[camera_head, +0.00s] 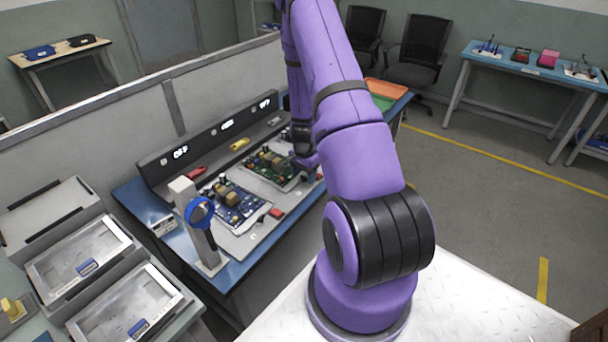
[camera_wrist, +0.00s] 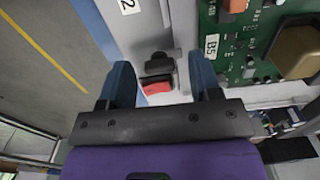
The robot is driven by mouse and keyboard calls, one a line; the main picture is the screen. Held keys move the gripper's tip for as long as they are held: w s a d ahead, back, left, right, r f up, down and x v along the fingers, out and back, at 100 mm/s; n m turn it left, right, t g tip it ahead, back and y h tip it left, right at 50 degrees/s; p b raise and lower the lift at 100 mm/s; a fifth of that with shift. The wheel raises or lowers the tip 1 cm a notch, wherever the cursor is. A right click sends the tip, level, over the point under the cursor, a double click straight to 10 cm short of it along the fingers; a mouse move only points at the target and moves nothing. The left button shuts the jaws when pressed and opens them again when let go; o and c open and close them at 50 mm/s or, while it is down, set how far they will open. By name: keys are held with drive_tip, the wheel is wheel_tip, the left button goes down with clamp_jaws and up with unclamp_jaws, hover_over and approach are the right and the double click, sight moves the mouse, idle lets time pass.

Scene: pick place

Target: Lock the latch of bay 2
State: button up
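In the wrist view, a latch (camera_wrist: 157,84) with a black body and a red part sits on the light fixture plate, beside a green circuit board (camera_wrist: 232,45) labelled B5. A label with a 2 (camera_wrist: 127,5) shows on the fixture near it. My gripper (camera_wrist: 161,66) is open, its two blue fingers on either side of the latch with gaps visible. Whether a finger touches it I cannot tell. In the head view the green board (camera_head: 268,164) lies in the right bay, and my arm hides most of the gripper.
A blue board (camera_head: 236,202) lies in the left bay, with a red latch (camera_head: 277,213) at its near corner. A panel with lit displays (camera_head: 228,124) stands behind. A blue-ringed post (camera_head: 200,222) stands at the bench's near left. Floor (camera_head: 480,190) is clear to the right.

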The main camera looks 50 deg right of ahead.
sight(303, 176)
wheel_tip(303, 176, up, 11)
idle(0.8)
drive_tip(key=shift+f, duration=0.1)
idle(0.4)
drive_tip(key=a+r+n+t, duration=0.1)
drive_tip(key=a+r+n, duration=0.3)
drive_tip(key=a+r, duration=0.7)
drive_tip(key=a+r+n+t, duration=0.2)
drive_tip(key=a+r+n, duration=0.35)
drive_tip(key=r, duration=0.85)
drive_tip(key=s+a+r+n+t, duration=0.1)
drive_tip(key=s+a+r+n, duration=0.3)
drive_tip(key=s, duration=0.5)
drive_tip(key=s+a+r+n+t, duration=0.1)
drive_tip(key=s+a+r+n, duration=0.2)
drive_tip(key=s+a+r, duration=0.5)
drive_tip(key=shift+s+a+r+n, duration=0.15)
drive_tip(key=shift+s+a+n, duration=0.2)
drive_tip(key=shift+s+a, duration=0.7)
